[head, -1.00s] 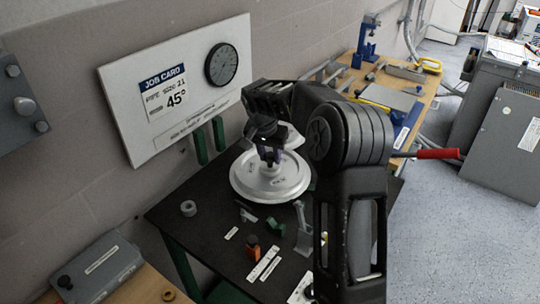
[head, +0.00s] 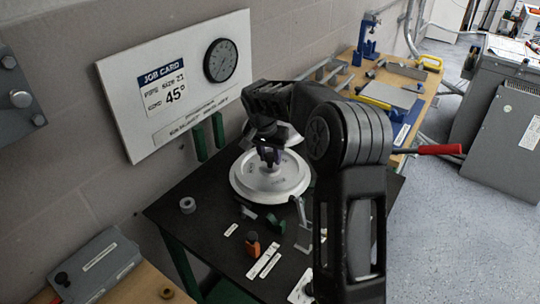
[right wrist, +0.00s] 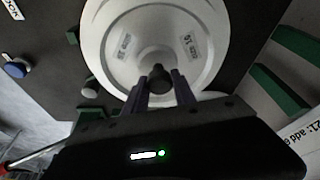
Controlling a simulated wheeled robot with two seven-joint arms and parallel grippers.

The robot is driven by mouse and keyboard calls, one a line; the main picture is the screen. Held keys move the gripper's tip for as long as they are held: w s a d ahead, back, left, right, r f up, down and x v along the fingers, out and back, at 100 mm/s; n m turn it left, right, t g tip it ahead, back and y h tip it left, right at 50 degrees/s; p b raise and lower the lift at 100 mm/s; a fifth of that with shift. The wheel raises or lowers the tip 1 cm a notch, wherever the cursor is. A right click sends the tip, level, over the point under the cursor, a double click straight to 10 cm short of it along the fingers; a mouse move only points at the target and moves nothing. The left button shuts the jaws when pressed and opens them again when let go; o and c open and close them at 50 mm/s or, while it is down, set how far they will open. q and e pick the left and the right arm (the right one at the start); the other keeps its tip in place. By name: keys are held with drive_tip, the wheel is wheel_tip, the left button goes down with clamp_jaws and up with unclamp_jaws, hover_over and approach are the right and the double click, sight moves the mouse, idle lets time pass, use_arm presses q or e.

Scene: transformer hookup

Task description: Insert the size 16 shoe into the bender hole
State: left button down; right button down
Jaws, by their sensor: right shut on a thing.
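The bender shows as a round white disc (head: 245,186) on the black table in the head view, with small labels on its face. My right gripper (head: 270,157) is over the middle of the disc, pointing down. In the right wrist view its fingers (right wrist: 160,92) are shut on a dark round knob (right wrist: 157,75) at the disc's centre. I cannot tell which part is the size 16 shoe or the hole. My left gripper is not in view.
The black table (head: 205,230) also holds a grey ring (head: 187,205), an orange piece with a dark top (head: 253,246), green blocks (head: 275,223) and white label strips. A job card board (head: 185,85) hangs behind. A wooden bench (head: 425,98) with tools stands at the right.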

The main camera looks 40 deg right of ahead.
drive_tip(key=shift+f+b, duration=0.6)
drive_tip(key=shift+f, duration=0.05)
drive_tip(key=c, duration=1.3)
unclamp_jaws()
drive_tip(key=o, duration=0.4)
drive_tip(key=shift+c, duration=0.2)
drive_tip(key=shift+r+p, duration=1.65)
drive_tip(key=shift+r, duration=0.85)
drive_tip(key=shift+r, duration=0.1)
